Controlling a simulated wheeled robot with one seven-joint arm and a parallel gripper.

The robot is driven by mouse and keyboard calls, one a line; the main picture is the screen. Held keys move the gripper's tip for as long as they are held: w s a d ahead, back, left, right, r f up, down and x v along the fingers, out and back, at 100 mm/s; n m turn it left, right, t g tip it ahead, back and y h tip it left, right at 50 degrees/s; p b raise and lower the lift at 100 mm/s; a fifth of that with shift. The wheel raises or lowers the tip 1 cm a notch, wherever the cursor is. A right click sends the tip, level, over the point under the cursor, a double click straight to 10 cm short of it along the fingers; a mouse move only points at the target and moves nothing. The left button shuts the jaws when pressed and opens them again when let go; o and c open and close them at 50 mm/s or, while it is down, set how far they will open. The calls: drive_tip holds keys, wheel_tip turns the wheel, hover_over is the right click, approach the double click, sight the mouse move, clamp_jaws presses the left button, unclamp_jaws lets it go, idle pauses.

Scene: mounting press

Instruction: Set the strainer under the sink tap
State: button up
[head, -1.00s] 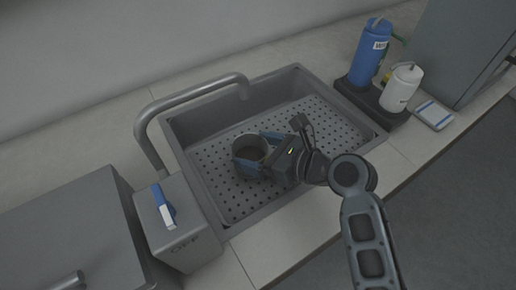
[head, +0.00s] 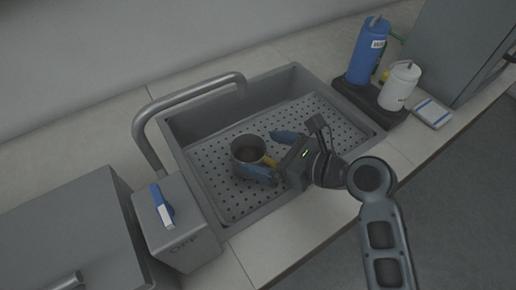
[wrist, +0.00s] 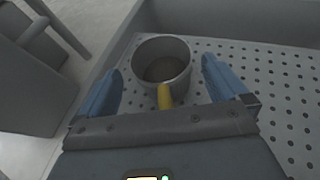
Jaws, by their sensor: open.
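The strainer (head: 248,149) is a round grey metal cup with a yellow handle. It stands upright on the perforated sink floor, left of the sink's middle. In the wrist view the strainer (wrist: 161,62) lies ahead, its yellow handle (wrist: 165,97) pointing back between the fingers. My gripper (head: 268,155) is open with blue fingers, just right of the strainer; in the wrist view the gripper (wrist: 163,85) holds nothing. The grey sink tap (head: 190,97) arches over the sink's left back edge, its spout end (head: 242,88) behind the strainer.
A grey box with a blue-and-white lever (head: 163,208) stands left of the sink (head: 300,80). A blue bottle (head: 369,52) and a white bottle (head: 401,86) stand on a dark tray at the right. The sink floor's right side is clear.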

drive_tip(key=v, duration=0.8)
drive_tip(key=shift+s+d, duration=0.15)
drive_tip(key=shift+d, duration=0.1)
